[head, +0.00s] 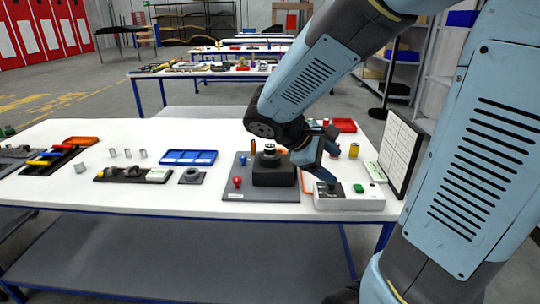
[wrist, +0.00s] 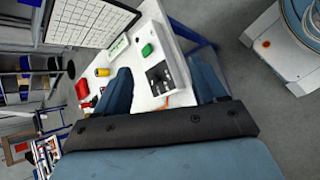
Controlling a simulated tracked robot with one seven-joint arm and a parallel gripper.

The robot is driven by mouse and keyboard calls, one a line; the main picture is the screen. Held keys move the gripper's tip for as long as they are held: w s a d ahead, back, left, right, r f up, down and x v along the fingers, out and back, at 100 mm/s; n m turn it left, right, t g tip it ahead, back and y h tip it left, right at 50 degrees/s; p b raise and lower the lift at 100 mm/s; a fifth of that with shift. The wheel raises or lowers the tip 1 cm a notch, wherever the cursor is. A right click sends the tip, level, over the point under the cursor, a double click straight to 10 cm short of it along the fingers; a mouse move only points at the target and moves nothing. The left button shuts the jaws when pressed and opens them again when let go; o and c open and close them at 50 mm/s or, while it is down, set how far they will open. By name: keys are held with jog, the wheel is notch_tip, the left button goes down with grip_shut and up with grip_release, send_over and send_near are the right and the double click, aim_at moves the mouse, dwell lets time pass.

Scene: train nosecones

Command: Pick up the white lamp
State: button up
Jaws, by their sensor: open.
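I cannot clearly make out a white lamp. A small round piece with a white top (head: 269,149) stands on a black block (head: 274,175), and I cannot tell whether it is the lamp. My gripper (head: 327,160) is over the right part of the table, to the right of that block and above a white box (head: 350,203) with a green button. In the wrist view my gripper (wrist: 164,84) has its two blue fingers wide apart, with nothing held between them. The white box (wrist: 176,61) with its dark panel shows beyond and between the fingers.
A blue tray (head: 188,157), an orange tray (head: 80,141) and several small cylinders (head: 128,153) are on the white table (head: 130,200). An upright framed panel (head: 402,150) stands at the right end. A yellow cylinder (head: 354,150) is near it. The front left tabletop is clear.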

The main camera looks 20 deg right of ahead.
jog(key=w+f+n+t+h, duration=0.2)
jog(key=w+n+h, duration=0.15)
jog(key=w, duration=0.25)
jog(key=n+t+y, duration=0.1)
jog(key=n+t, duration=1)
jog(key=n, duration=0.4)
send_near(268, 152)
jog(key=x, duration=1.2)
jog(key=shift+f, duration=0.15)
jog(key=shift+c, duration=0.3)
jog(key=c, duration=1)
